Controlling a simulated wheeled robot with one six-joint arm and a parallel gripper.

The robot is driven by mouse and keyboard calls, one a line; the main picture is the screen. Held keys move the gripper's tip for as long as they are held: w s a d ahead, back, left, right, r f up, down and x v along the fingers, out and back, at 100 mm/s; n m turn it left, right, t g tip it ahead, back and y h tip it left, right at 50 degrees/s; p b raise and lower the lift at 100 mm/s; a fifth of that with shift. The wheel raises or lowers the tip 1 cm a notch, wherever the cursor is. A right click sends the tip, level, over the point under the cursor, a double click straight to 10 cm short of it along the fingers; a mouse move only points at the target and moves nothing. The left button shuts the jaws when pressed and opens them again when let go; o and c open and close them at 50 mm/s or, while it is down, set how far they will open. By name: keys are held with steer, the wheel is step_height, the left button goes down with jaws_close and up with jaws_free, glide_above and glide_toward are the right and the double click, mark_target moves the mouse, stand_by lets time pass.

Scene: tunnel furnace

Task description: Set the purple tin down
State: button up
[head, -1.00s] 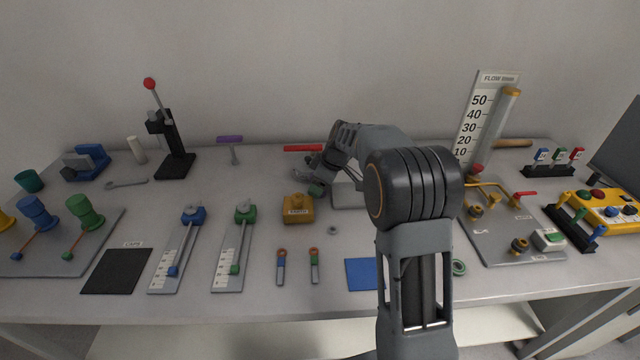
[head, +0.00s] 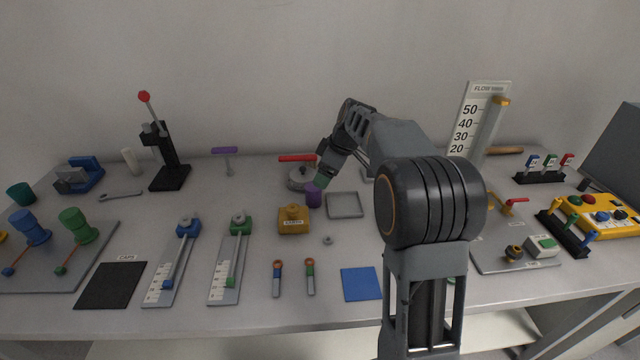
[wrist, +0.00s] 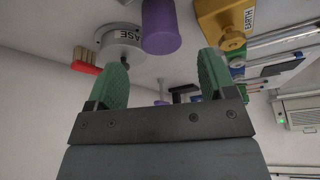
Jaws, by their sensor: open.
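The purple tin (head: 313,197) stands upright on the table in the head view, between a round grey base and a yellow block. My gripper (head: 323,180) is just above and behind it, its green fingertips close to the tin's top. In the wrist view the purple tin (wrist: 161,28) shows at the top middle, beyond the fingertips. My gripper (wrist: 163,62) is open there, with a wide empty gap between the two green fingers. The tin appears free of the fingers.
The round grey base (head: 299,178) with a red-handled brush behind it is close on the left. The yellow block (head: 293,221) is in front left. A grey square tray (head: 345,205) lies to the right. A blue mat (head: 361,283) is nearer the front edge.

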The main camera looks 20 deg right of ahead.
steer(key=s+a+r+m+h, duration=0.2)
steer(key=s+m, duration=0.3)
steer(key=s, duration=0.6)
steer(key=s+f+m, duration=0.2)
steer(key=s, duration=0.3)
steer(key=s+f+m+h, duration=0.1)
steer(key=s+f+m, duration=0.1)
steer(key=s, duration=0.2)
steer(key=s+f+m, duration=0.2)
steer(key=s, duration=0.3)
steer(key=shift+s+a+f+h, duration=0.3)
steer(key=shift+a+h, duration=0.05)
steer(key=shift+h, duration=0.05)
